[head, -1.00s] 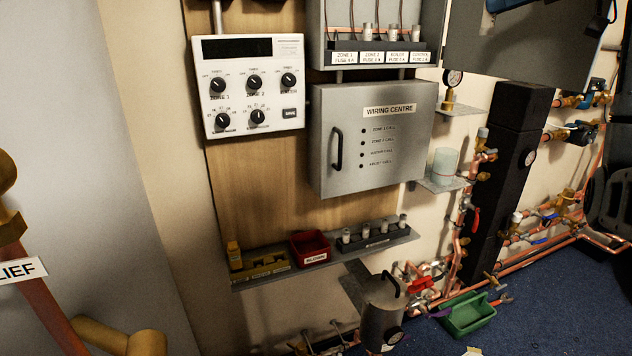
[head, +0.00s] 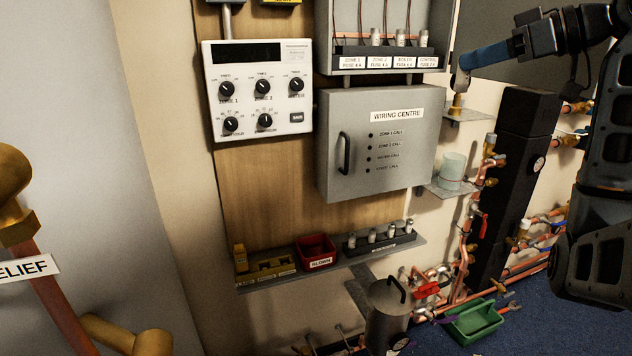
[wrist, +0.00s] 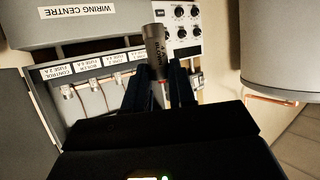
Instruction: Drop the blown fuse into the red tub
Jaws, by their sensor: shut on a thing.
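My gripper (head: 472,60) is at the upper right in the head view, with blue fingers pointing left. In the wrist view my gripper (wrist: 160,88) is shut on a grey cylindrical fuse (wrist: 155,48) with small dark print, which sticks out past the fingertips. The red tub (head: 318,250), labelled BLOWN, stands open on the low shelf, well below and left of my gripper. Its floor is partly hidden.
The closed wiring centre box (head: 375,150) and the open fuse box (head: 385,62) are above. A grey canister (head: 388,315) stands below the shelf.

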